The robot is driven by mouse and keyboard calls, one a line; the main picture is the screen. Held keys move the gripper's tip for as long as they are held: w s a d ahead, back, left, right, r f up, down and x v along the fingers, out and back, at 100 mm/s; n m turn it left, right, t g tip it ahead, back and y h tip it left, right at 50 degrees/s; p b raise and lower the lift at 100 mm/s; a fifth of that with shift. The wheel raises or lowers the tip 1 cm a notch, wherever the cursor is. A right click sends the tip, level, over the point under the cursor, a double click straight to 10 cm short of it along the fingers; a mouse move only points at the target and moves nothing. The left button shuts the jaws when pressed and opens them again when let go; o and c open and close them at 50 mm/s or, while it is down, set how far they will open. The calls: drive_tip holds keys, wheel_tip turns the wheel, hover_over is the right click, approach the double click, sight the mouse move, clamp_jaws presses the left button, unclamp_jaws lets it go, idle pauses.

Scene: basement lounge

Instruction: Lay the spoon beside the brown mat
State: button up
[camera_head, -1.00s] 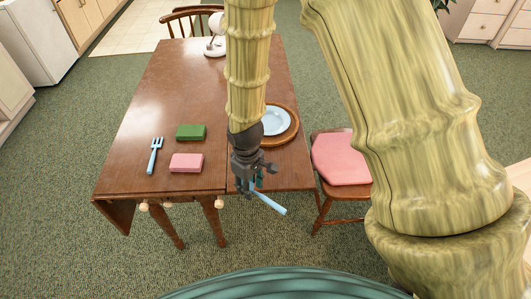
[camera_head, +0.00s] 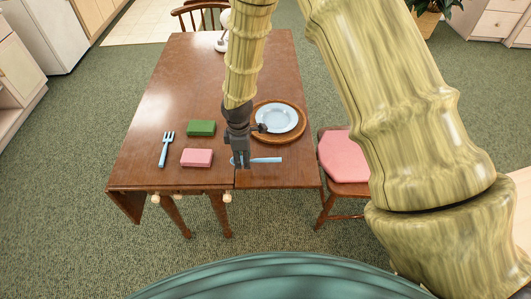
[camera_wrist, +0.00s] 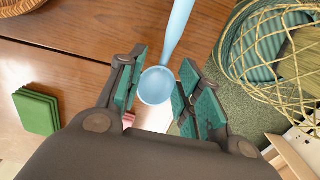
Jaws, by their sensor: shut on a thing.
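A light blue spoon (camera_head: 264,160) is held in my gripper (camera_head: 240,161). In the wrist view its round bowl (camera_wrist: 158,86) lies between the fingers of my gripper (camera_wrist: 160,90), and its handle points up. In the head view the handle points right, over the table's front right part. Whether the spoon touches the table I cannot tell. The round brown mat (camera_head: 280,140) lies behind and right of it, with a pale blue plate (camera_head: 277,119) on it. The mat's edge shows in the wrist view (camera_wrist: 16,5).
A green block (camera_head: 201,128), a pink block (camera_head: 197,157) and a blue fork (camera_head: 165,150) lie left on the brown table (camera_head: 150,95). A lamp stands at the back. A chair with a pink cushion (camera_head: 343,157) is at the right. Bare table lies in front of the mat.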

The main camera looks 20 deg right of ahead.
drive_tip(key=p, duration=0.2)
hover_over(264, 155)
drive_tip(key=s, duration=0.3)
drive_tip(key=shift+w+a+f, duration=0.25)
drive_tip(key=shift+f, duration=0.15)
drive_tip(key=shift+f+p, duration=0.9)
drive_tip(key=shift+f, duration=0.8)
drive_tip(key=shift+f, duration=0.15)
drive_tip(key=o, duration=0.9)
drive_tip(key=shift+r, duration=0.25)
wheel_tip(264, 155, up, 12)
drive_tip(key=b, duration=0.3)
drive_tip(key=shift+f, duration=0.1)
